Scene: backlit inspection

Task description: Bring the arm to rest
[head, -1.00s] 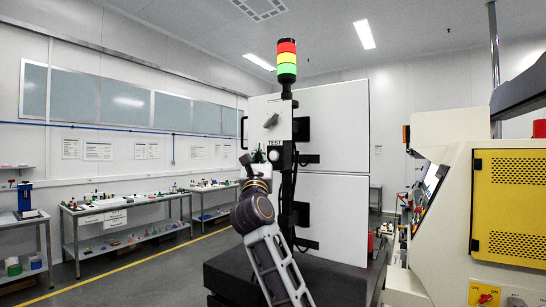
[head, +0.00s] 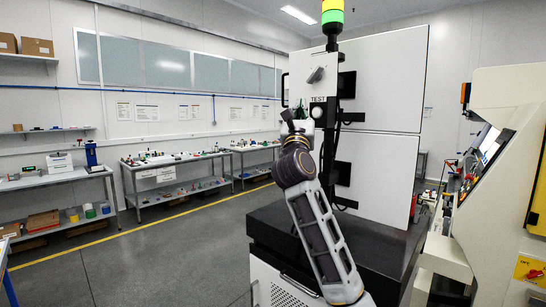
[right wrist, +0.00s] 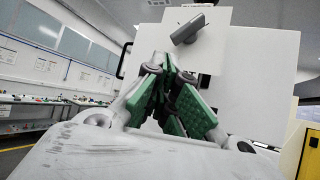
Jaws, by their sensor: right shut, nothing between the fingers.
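My right arm reaches up in the head view, with its gripper (head: 298,121) in front of the white cabinet, just below and left of the TEST label. In the right wrist view the right gripper (right wrist: 166,62) shows green-padded fingers closed together at the tips, with nothing between them. The white cabinet (head: 385,90) stands behind it, with a grey rotary knob (head: 316,75) above the fingers. The knob also shows in the right wrist view (right wrist: 188,28). Whether the fingers touch the panel cannot be told. My left gripper is not in view.
A black-topped base (head: 275,225) stands under the cabinet. A cream machine (head: 500,170) stands at the right. Benches with small parts (head: 175,160) line the left wall. The grey floor (head: 170,255) between is clear, with a yellow line.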

